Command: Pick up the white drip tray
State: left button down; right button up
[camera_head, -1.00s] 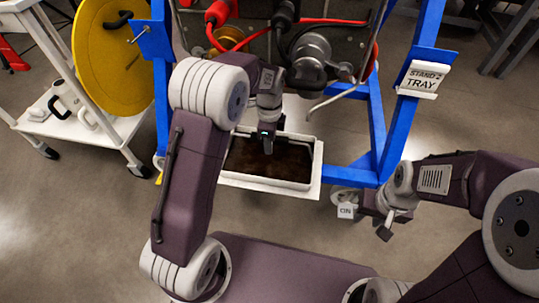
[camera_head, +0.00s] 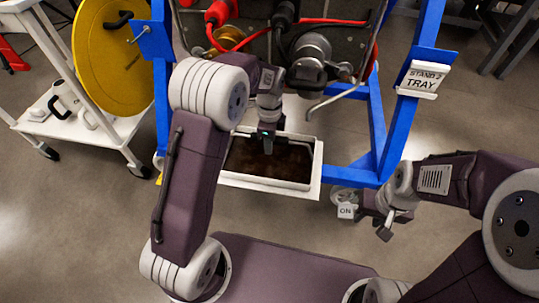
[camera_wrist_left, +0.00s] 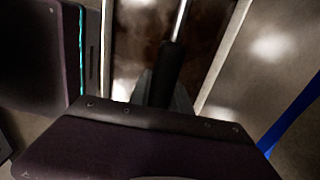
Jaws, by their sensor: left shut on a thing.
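The white drip tray (camera_head: 316,165) sits low in the blue stand, with dark brown liquid or residue inside its white rim. My left gripper (camera_head: 267,143) is over the middle of the tray and is shut. In the left wrist view, a black handle (camera_wrist_left: 166,72) on a thin metal rod lies between its fingers, with the tray's dark inside and pale rims behind. How that handle joins the tray is hidden.
The stand's blue frame (camera_head: 367,140) borders the tray on the right, and cables and machinery hang above. A sign reading "STAND 2 TRAY" (camera_head: 422,80) is on the right post. A white cart (camera_head: 105,140) with a yellow disc (camera_head: 115,60) stands left. Floor in front is open.

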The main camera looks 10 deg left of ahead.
dwell(0.3)
pick_arm(q)
notch_tip(320, 180, up, 4)
jog(key=p, duration=0.4)
jog(key=shift+r, duration=0.25)
jog(key=s+p, duration=0.5)
jog(key=s, duration=1.3)
jog(key=shift+a+f, duration=0.3)
jog(key=shift+f, duration=0.15)
jog(key=c, duration=1.8)
grip_release()
grip_shut()
